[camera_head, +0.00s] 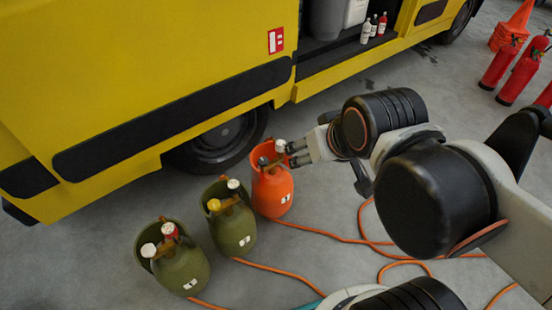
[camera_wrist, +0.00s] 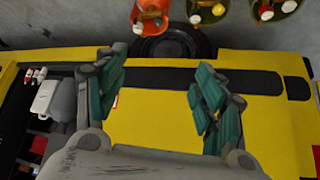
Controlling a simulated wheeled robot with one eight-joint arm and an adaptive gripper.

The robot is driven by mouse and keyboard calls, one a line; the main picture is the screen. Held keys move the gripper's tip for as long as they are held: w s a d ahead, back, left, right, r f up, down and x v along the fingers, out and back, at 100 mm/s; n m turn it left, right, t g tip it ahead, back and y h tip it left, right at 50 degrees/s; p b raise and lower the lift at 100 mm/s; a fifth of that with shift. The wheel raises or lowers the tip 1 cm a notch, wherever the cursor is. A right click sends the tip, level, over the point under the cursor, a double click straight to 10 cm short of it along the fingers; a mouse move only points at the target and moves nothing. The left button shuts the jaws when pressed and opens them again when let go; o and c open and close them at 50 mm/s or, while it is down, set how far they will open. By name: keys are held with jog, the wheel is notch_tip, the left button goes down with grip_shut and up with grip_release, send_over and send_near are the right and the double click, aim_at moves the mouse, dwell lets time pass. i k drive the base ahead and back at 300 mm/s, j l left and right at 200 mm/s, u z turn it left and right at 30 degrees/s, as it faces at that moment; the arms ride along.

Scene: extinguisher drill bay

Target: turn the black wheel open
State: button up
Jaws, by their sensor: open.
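The black wheel (camera_head: 263,161) is a small dark knob on top of the orange cylinder (camera_head: 272,193), beside a white cap (camera_head: 280,146). The orange cylinder stands upright on the floor and also shows at the top edge of the wrist view (camera_wrist: 150,8). My gripper (camera_head: 296,153) is just right of the cylinder's top, close to the white cap; contact cannot be told. In the wrist view my gripper (camera_wrist: 158,82) has its green-padded fingers wide apart with nothing between them. The wheel's turn position is too small to read.
Two green cylinders stand left of the orange one, one with a yellow wheel (camera_head: 214,204), one with a red wheel (camera_head: 169,230). A yellow van (camera_head: 150,70) stands close behind. Orange hoses (camera_head: 330,235) lie on the floor. Red extinguishers (camera_head: 525,70) stand at the right.

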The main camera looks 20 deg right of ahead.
aim_at(263, 161)
jog(key=i+l, duration=0.15)
jog(key=l, duration=0.15)
jog(key=i+l+u, duration=0.1)
jog(key=l, duration=0.25)
jog(key=i+l, duration=0.15)
jog(key=l, duration=0.15)
jog(key=i+l, duration=0.1)
jog(key=l, duration=0.25)
jog(key=u, duration=0.05)
